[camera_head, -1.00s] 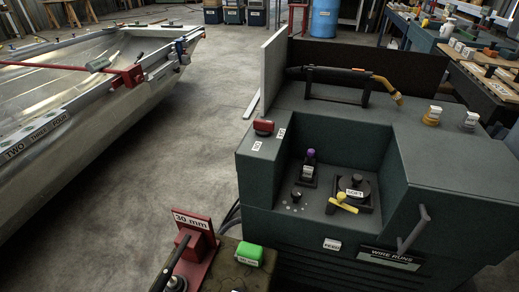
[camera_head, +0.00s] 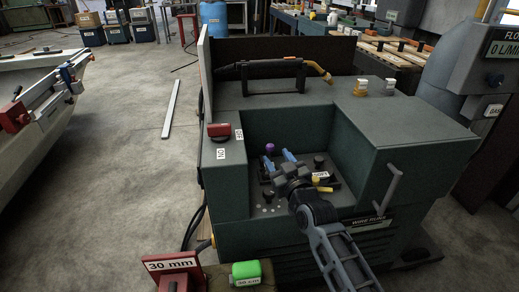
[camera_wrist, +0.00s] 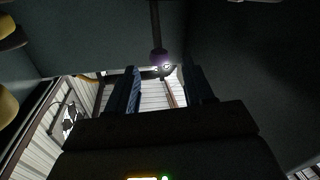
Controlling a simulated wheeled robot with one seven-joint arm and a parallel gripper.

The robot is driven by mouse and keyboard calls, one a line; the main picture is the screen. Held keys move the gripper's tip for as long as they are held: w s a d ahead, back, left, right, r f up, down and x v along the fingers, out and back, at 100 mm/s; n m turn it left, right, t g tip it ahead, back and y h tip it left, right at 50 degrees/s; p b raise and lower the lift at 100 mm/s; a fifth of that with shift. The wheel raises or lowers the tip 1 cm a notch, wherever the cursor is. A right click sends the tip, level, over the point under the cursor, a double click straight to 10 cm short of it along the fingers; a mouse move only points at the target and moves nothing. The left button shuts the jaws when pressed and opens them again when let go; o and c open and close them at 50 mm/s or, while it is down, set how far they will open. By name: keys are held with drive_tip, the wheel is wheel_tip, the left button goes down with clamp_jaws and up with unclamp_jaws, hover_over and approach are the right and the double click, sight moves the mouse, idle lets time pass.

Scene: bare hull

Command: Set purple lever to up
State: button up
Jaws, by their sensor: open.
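The purple lever's round knob (camera_head: 270,148) shows at the back left of the recessed panel in the green welder cabinet. Its lower stem is mostly hidden behind my fingers. My gripper (camera_head: 276,157) reaches into the recess with its two blue fingers apart and empty, just in front of the knob. In the wrist view, the dark lever stem ends in a dim purple knob (camera_wrist: 158,57), seen between and just beyond the open fingertips (camera_wrist: 163,72). I cannot tell whether a finger touches it.
A dial marked SOFT with a yellow handle (camera_head: 322,183) is partly hidden behind my gripper. The recess walls close in at the back and right. A red switch (camera_head: 219,131) sits on the left ledge, and a welding torch (camera_head: 275,67) lies on top.

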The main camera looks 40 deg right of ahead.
sight(270, 146)
drive_tip(key=shift+p+x, duration=0.3)
drive_tip(key=shift+x, duration=2.85)
drive_tip(key=shift+d, duration=0.1)
drive_tip(key=shift+c, duration=0.4)
clamp_jaws()
